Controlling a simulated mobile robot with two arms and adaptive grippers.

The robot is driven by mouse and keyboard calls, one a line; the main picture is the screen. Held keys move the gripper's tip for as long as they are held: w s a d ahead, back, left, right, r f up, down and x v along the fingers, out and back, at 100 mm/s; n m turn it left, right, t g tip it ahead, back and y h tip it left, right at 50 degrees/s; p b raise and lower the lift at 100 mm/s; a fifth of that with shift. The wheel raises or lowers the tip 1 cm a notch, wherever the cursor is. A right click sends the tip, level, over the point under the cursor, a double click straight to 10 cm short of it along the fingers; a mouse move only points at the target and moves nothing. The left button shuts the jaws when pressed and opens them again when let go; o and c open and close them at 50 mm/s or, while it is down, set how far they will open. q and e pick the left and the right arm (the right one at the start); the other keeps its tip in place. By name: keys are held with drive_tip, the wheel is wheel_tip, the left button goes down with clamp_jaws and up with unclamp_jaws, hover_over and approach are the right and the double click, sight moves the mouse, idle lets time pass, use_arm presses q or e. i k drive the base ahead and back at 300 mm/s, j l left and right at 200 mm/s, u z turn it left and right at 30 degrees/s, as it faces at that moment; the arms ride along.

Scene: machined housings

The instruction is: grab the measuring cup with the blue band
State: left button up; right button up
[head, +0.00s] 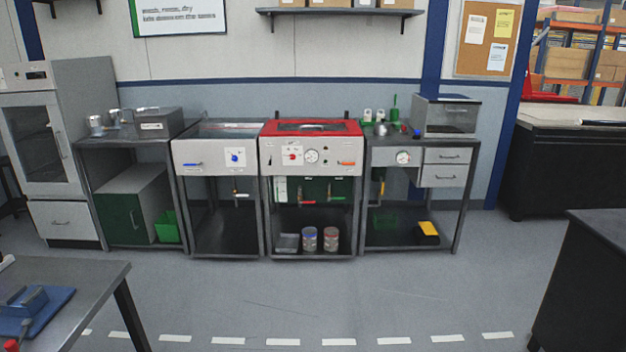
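Two grey cylindrical cups stand upright side by side on the lower shelf of the red-topped station in the middle. The left one, with blue near its rim, looks like the measuring cup with the blue band (310,239). The right one, a cup with a red band (331,239), stands close beside it. Both are small and far off, so details are hard to make out. Neither of my grippers is in view.
A grey tray (287,243) lies left of the cups on the shelf (285,256). The station's red-topped cabinet (340,157) hangs above them. Open grey floor (300,300) lies in front. A bench (75,285) stands near left, a dark cabinet (590,280) near right.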

sight(309, 233)
drive_tip(key=i, duration=2.15)
